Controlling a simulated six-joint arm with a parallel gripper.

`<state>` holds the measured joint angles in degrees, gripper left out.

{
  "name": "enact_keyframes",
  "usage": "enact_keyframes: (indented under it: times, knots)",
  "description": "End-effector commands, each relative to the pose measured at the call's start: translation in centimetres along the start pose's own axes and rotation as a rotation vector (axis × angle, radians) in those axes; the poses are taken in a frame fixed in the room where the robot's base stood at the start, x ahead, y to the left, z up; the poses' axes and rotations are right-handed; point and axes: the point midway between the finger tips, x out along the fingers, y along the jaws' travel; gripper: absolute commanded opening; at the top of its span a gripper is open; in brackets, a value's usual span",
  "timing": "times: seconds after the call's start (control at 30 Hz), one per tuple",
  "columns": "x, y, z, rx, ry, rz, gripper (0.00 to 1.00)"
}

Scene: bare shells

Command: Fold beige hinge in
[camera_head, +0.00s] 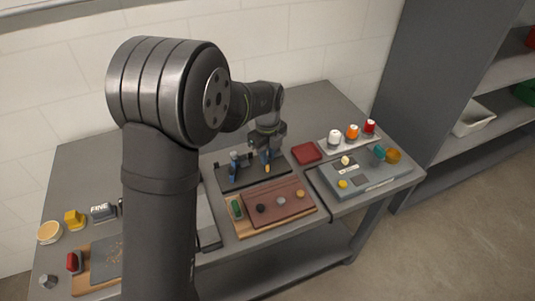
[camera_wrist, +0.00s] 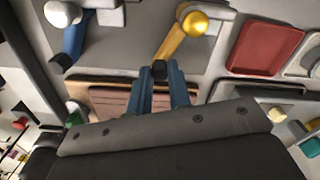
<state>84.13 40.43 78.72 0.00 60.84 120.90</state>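The beige hinge arm (camera_wrist: 179,39) shows in the wrist view with a gold round knob at its upper end and a black cap at its lower end. It also shows in the head view (camera_head: 267,167) on a dark plate. A blue hinge arm (camera_wrist: 75,40) with a white knob stands to the left.
A red tray (camera_head: 306,153) lies right of the plate. A brown board (camera_head: 285,212) with several knobs is in front. A grey panel (camera_head: 375,188) with knobs and a rail of coloured caps (camera_head: 350,143) are at the right. My arm hides the table's middle left.

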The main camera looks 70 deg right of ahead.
Motion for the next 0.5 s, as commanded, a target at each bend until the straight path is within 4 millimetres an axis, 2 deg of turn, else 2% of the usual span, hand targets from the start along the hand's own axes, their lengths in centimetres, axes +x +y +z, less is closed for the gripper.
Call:
enact_keyframes:
  times: [0.27, 0.5]
  knots:
    - [-0.04, 0.09, 0.1, 0.018, 0.0, 0.0, 0.0]
    - [-0.07, 0.52, 0.64, 0.128, 0.0, 0.0, 0.0]
